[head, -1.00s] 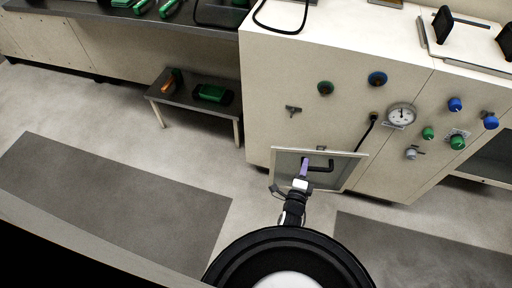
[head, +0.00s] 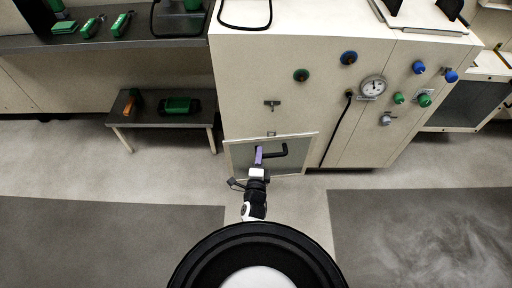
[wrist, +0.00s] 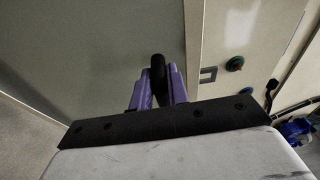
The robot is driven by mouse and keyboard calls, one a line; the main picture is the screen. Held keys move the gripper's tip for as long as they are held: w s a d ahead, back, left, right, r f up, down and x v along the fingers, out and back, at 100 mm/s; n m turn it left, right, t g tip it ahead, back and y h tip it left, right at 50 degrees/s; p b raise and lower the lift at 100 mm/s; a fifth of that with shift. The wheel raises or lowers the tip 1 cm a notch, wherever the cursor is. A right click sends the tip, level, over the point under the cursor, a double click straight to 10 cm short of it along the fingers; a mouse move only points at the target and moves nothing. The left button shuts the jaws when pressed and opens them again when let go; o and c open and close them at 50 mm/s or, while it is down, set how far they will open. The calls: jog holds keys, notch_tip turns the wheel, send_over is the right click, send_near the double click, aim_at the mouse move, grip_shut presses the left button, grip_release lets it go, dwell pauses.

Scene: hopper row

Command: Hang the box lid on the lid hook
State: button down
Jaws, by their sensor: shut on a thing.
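The box lid (head: 296,166) is a grey panel with a pale rim, a black bar handle (head: 283,151) and a small loop (head: 271,134) on its top edge. My gripper (head: 258,157) has its purple fingers shut on the handle. The wrist view shows the fingers (wrist: 160,88) around the black handle, the lid's grey face (wrist: 90,45) and the square loop (wrist: 208,75). The lid hook (head: 272,104) is a small metal piece on the cabinet front, just above the loop in the head view. Loop and hook are apart. The lid's gap from the cabinet cannot be judged.
The cream cabinet (head: 245,75) carries several knobs, a gauge (head: 373,87) and a black hose (head: 337,130). A low table (head: 165,116) with an orange tool and a green item stands left. The floor between is clear.

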aim_at(260, 143)
jog(key=shift+w+r+m+h, duration=0.4)
jog(key=shift+w+r+h, duration=0.2)
jog(key=shift+h, duration=0.1)
jog(key=shift+w+r+g+h, duration=0.3)
jog(key=shift+w+r+h, duration=0.15)
jog(key=shift+w, duration=0.2)
jog(key=shift+m, duration=0.3)
jog(key=shift+r, duration=0.1)
jog(key=shift+a+x, duration=0.2)
jog(key=shift+x, duration=0.7)
jog(key=shift+a+x, duration=0.2)
jog(key=shift+x, duration=0.7)
jog(key=shift+a+x, duration=0.2)
jog(key=shift+x, duration=0.75)
jog(key=shift+w, duration=0.2)
jog(key=shift+a+x, duration=0.15)
jog(key=shift+x, duration=0.5)
jog(key=shift+a+x, duration=0.15)
jog(key=shift+x, duration=0.55)
jog(key=shift+f, duration=0.35)
jog(key=shift+f, duration=0.25)
